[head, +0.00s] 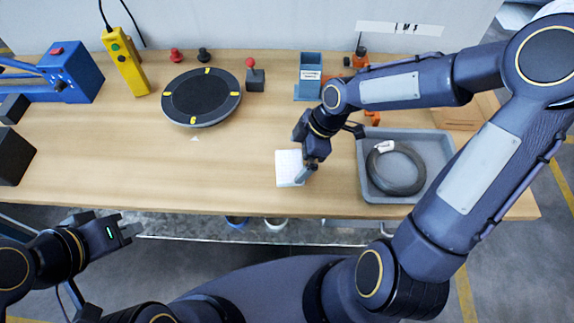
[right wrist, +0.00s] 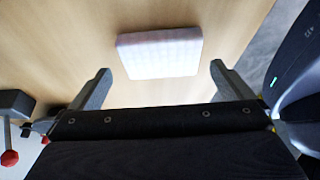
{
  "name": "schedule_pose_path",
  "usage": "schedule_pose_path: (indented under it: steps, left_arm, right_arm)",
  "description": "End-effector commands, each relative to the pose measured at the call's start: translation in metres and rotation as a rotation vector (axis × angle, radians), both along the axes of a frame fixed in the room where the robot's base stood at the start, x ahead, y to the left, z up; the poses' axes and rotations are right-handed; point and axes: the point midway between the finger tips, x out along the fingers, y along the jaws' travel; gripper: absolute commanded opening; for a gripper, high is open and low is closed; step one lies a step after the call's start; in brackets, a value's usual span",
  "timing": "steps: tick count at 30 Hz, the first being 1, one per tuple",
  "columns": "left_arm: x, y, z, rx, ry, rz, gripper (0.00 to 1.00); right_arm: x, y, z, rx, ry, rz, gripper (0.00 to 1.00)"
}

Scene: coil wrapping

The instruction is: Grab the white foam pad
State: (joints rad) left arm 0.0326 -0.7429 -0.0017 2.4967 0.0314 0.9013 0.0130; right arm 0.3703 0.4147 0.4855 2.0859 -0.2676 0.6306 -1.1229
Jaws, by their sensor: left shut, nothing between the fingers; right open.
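The white foam pad (head: 288,168) lies on the wooden table near its front edge, in the middle of the head view. My right gripper (head: 309,170) is over the pad's right side, pointing down, and hides part of it. In the right wrist view the pad (right wrist: 160,53) shows beyond and between the open fingers of my right gripper (right wrist: 160,82), with nothing held. I cannot tell whether a finger touches the pad. My left gripper (head: 130,232) is shut and empty, off the table's front edge at the lower left.
A grey tray (head: 362,178) with a dark coil (head: 376,176) stands right of the pad. The table left of the pad is clear.

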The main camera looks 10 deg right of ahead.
Motion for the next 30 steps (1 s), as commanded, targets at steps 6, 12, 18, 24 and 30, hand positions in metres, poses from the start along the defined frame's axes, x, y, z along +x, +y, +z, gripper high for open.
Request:
schedule_pose_path:
  steps: [6, 12, 18, 24, 30]
  left_arm:
    - [0.0, 0.0, 0.001, 0.0, 0.0, 0.0, 0.0]
    - [0.0, 0.0, 0.001, 0.0, 0.0, 0.0, 0.0]
    - [0.0, 0.0, 0.001, 0.0, 0.0, 0.0, 0.0]
    - [0.0, 0.0, 0.001, 0.0, 0.0, 0.0, 0.0]
    - [0.0, 0.0, 0.002, 0.0, 0.0, 0.0, 0.0]
  right_arm:
    - [0.001, 0.016, -0.029, 0.002, 0.003, 0.002, 1.0]
    - [0.002, 0.018, -0.035, 0.001, 0.0, -0.001, 1.0]
    - [0.002, 0.018, -0.035, 0.001, 0.0, -0.001, 0.91]
    - [0.002, 0.018, -0.035, 0.001, 0.0, -0.001, 0.69]
    - [0.002, 0.018, -0.033, 0.001, -0.001, -0.001, 0.69]
